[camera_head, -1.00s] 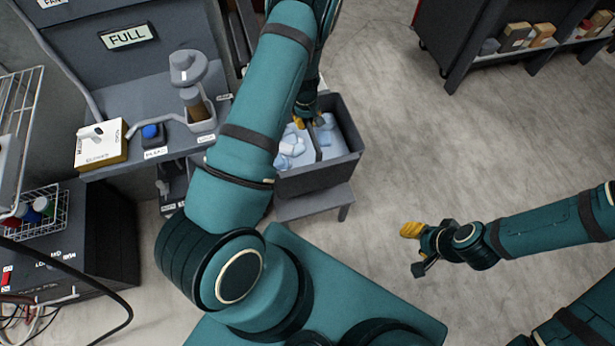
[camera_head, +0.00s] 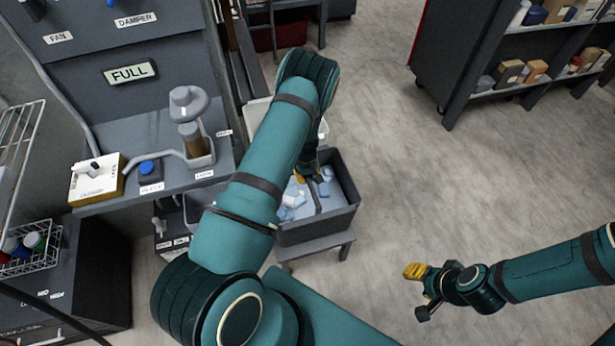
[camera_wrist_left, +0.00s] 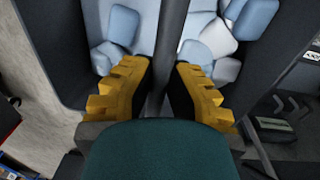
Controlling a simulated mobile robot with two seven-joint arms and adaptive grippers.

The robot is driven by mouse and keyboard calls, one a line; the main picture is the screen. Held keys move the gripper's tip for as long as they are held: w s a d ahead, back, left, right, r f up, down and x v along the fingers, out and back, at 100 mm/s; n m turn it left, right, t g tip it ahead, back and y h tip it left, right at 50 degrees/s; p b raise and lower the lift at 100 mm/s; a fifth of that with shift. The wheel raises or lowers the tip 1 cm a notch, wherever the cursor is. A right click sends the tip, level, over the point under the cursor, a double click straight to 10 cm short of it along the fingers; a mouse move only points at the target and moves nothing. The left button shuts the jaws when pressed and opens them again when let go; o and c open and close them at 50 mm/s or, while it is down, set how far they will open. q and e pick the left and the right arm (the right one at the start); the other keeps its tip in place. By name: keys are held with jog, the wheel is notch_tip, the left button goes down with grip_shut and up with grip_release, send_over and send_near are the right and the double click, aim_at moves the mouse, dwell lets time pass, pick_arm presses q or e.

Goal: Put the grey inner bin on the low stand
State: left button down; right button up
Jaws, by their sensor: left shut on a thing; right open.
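The grey inner bin (camera_head: 335,217) is over the low stand (camera_head: 318,246) in the head view. It is upright and holds several pale blue and white pieces. Whether its base touches the stand cannot be told. My left gripper (camera_head: 307,178) reaches down into the bin's middle and is shut on its central bar (camera_wrist_left: 171,45), with a yellow finger on each side in the left wrist view. My left arm hides part of the bin's left side. My right gripper (camera_head: 420,292) is open and empty, out over the floor at the right.
A booth ledge (camera_head: 150,190) with a cup-like device (camera_head: 190,125) and a boxed switch (camera_head: 97,180) stands to the left. A pale container (camera_head: 258,110) is behind my left arm. A dark shelf (camera_head: 480,90) stands at the back right. The floor (camera_head: 400,180) between is clear.

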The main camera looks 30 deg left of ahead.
pick_arm(q)
jog(key=shift+r, duration=0.1)
jog(key=c, duration=1.1)
grip_release()
